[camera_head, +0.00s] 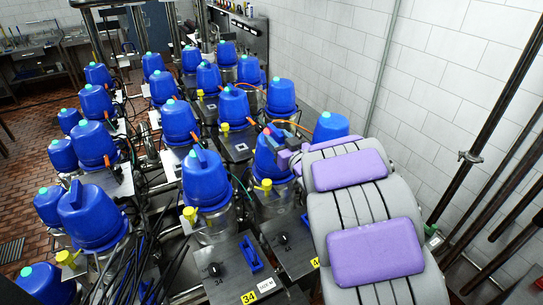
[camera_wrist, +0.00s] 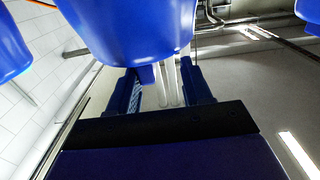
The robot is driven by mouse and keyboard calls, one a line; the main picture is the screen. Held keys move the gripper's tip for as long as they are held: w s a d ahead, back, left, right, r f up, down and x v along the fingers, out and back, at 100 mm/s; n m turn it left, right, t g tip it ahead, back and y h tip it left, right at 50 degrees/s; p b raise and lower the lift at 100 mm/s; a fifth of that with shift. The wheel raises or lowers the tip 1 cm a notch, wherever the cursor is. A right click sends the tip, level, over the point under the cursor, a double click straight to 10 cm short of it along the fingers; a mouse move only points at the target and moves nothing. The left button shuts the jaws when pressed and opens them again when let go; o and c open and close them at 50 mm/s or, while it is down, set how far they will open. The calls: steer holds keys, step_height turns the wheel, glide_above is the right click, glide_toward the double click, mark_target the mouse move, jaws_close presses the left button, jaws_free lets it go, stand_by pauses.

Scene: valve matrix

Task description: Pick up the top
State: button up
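Many blue tops with teal knobs cap the metal valves in the head view. The one by my gripper (camera_head: 272,133) is a blue top (camera_head: 268,162), partly hidden behind my grey and purple arm. In the wrist view, a large blue top (camera_wrist: 125,30) fills the upper middle, just beyond my fingertips. My gripper (camera_wrist: 160,80) has its two dark blue fingers spread apart, with a gap between them. A small blue tab of the top and pale rods show in that gap. I cannot tell whether the fingers touch the top.
More blue tops stand close around, such as one in front (camera_head: 205,180) and one behind my arm (camera_head: 331,126). Yellow valve handles (camera_head: 190,214) and grey panels (camera_head: 238,270) sit low between them. A white tiled wall (camera_head: 450,70) and dark pipes (camera_head: 500,100) bound the right side.

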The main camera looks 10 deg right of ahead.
mark_target(278, 130)
steer(key=w, duration=0.2)
steer(key=w+d+p, duration=0.1)
steer(key=w, duration=0.1)
steer(key=shift+w+d+f, duration=0.1)
steer(key=shift+w, duration=0.2)
steer(key=shift+s+a, duration=0.1)
steer(key=shift+a, duration=0.5)
steer(key=shift+c, duration=0.4)
steer(key=shift+a, duration=0.3)
steer(key=c, duration=0.3)
steer(key=shift+c, duration=0.7)
steer(key=shift+d, duration=0.6)
jaws_close()
steer(key=shift+a, duration=0.2)
